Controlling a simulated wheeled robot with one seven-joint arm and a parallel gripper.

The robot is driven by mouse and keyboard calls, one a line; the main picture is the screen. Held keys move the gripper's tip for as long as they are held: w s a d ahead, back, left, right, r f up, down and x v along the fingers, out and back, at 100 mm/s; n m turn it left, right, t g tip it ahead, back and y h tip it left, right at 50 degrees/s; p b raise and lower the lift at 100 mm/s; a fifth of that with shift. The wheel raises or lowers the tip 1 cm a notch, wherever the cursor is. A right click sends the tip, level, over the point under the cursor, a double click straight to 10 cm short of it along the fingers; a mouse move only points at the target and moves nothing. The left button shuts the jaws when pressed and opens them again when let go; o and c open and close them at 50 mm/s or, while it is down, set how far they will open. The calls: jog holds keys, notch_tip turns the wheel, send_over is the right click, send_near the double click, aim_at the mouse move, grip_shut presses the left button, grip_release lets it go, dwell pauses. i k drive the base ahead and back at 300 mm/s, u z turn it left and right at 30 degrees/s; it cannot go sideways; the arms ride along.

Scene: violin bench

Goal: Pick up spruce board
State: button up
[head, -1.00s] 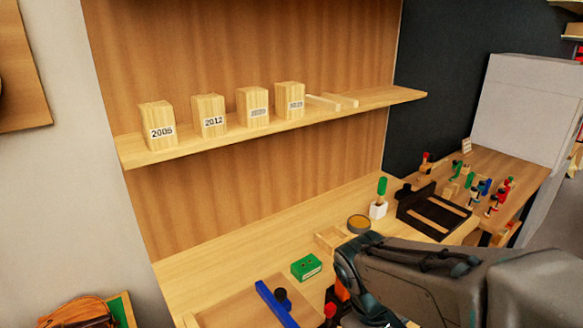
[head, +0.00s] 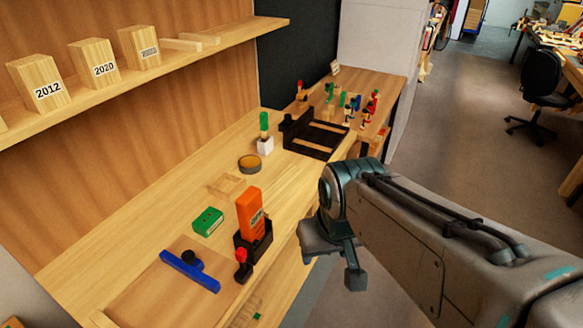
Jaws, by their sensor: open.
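My gripper (head: 334,268) is open and empty. It hangs out past the bench's front edge, to the right of the orange item. I cannot tell for sure which piece is the spruce board. Pale wooden blocks with year labels, among them 2012 (head: 38,84) and 2020 (head: 93,64), stand on the shelf at upper left. Thin pale wood strips (head: 192,41) lie on the shelf to their right. A flat wooden board (head: 140,290) lies on the bench under a blue bar tool (head: 190,271). My gripper touches none of these.
An orange item (head: 249,213) stands in a black holder near the front edge. A green box (head: 207,221), a round tin (head: 249,164), a green-handled tool (head: 264,133) and a black frame (head: 315,137) are on the bench (head: 120,205). Open floor (head: 450,150) lies to the right.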

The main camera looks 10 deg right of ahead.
aim_at(282, 188)
jog(key=z, duration=1.25)
jog(key=i, duration=2.1)
jog(key=u, duration=3.45)
